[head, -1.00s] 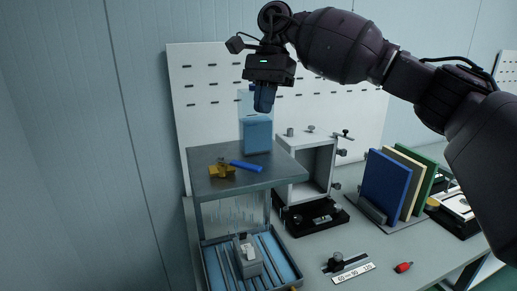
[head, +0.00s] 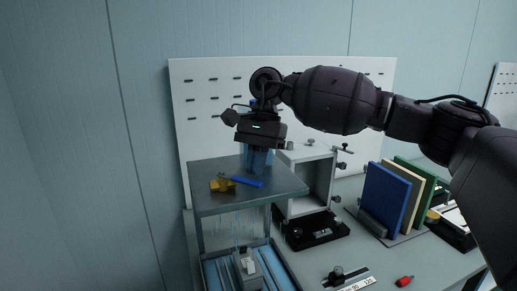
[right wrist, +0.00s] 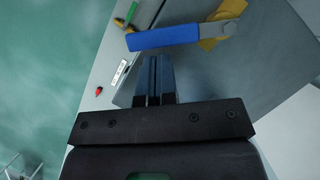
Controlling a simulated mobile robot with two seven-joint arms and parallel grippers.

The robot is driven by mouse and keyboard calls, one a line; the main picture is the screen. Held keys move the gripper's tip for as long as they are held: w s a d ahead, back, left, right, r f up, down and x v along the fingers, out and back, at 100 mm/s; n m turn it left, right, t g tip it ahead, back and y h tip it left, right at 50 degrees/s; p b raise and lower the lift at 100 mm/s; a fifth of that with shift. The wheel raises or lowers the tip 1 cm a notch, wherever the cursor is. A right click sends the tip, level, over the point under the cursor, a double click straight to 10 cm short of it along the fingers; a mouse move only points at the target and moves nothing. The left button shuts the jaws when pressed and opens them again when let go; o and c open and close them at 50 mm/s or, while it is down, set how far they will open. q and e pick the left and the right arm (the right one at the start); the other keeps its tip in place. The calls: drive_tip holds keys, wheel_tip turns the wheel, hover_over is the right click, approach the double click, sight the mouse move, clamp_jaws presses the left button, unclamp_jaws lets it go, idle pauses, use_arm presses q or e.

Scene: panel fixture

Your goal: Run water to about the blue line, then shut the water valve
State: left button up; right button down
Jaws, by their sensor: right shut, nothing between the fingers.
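The water valve has a yellow body (head: 222,186) and a blue lever (head: 247,181), on top of a grey raised shelf (head: 278,187). The lever points right from the body. Below the shelf, thin water streams (head: 238,225) fall towards a blue-tinted tray (head: 281,262). I cannot make out a blue line. My right gripper (head: 257,172) is shut and empty, pointing down just behind the lever in the head view. In the right wrist view, the shut fingers (right wrist: 154,62) are near the blue lever (right wrist: 163,37); contact is unclear.
A grey block (head: 246,264) sits in the tray. An open white box (head: 318,178) stands right of the shelf, with blue, cream and green panels (head: 386,196) farther right. A perforated white board (head: 205,100) is behind. A red-tipped piece (head: 404,281) lies on the bench.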

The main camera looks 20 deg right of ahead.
drive_tip(key=shift+f, duration=0.15)
use_arm(q)
drive_tip(key=shift+w+d, duration=0.2)
drive_tip(key=shift+d, duration=0.1)
use_arm(e)
drive_tip(key=shift+s+a+m, duration=0.25)
drive_tip(key=shift+s+m, duration=0.25)
drive_tip(key=shift+m, duration=0.2)
